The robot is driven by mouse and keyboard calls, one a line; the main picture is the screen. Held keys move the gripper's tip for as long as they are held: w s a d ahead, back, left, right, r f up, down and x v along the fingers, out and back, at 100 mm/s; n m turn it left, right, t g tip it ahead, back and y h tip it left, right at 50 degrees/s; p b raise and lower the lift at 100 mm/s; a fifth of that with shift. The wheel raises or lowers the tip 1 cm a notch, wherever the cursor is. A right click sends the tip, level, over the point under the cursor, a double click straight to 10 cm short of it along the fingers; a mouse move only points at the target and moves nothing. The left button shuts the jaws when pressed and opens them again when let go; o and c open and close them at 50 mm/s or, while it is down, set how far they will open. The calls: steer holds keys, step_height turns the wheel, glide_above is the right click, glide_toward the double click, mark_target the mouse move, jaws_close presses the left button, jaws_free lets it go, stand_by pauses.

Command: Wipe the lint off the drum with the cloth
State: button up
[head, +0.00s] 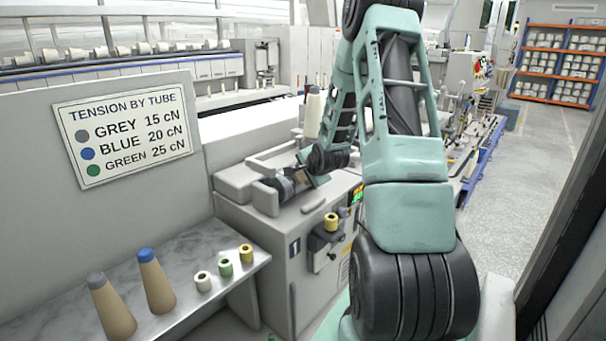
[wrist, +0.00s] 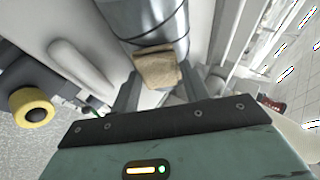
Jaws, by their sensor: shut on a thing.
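The drum (wrist: 150,18) is a smooth grey metal cylinder at the top of the wrist view; in the head view the drum (head: 284,187) shows as a dark roller on the machine top. A folded tan cloth (wrist: 157,66) lies against the drum's near side, and I cannot tell how firmly it touches. My gripper (wrist: 158,82) is shut on the cloth, one finger on each side. In the head view my gripper (head: 311,172) is small and partly hidden by my arm. I see no clear lint; the cloth covers part of the drum.
A yellow tube on a dark holder (wrist: 33,107) sticks out at the machine's front, also seen in the head view (head: 331,222). Two cones (head: 155,282) and several small tubes (head: 225,268) stand on the marble shelf. A tension sign (head: 125,135) is behind. The aisle at right is clear.

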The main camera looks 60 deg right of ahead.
steer(key=d+p, duration=0.1)
steer(key=d, duration=0.2)
steer(key=shift+s+d, duration=0.15)
steer(key=shift+s, duration=0.05)
stand_by(0.4)
steer(key=s+r+p, duration=0.4)
steer(key=s+p, duration=0.1)
steer(key=shift+s+a+r, duration=0.15)
steer(key=shift+a+r, duration=0.15)
stand_by(0.8)
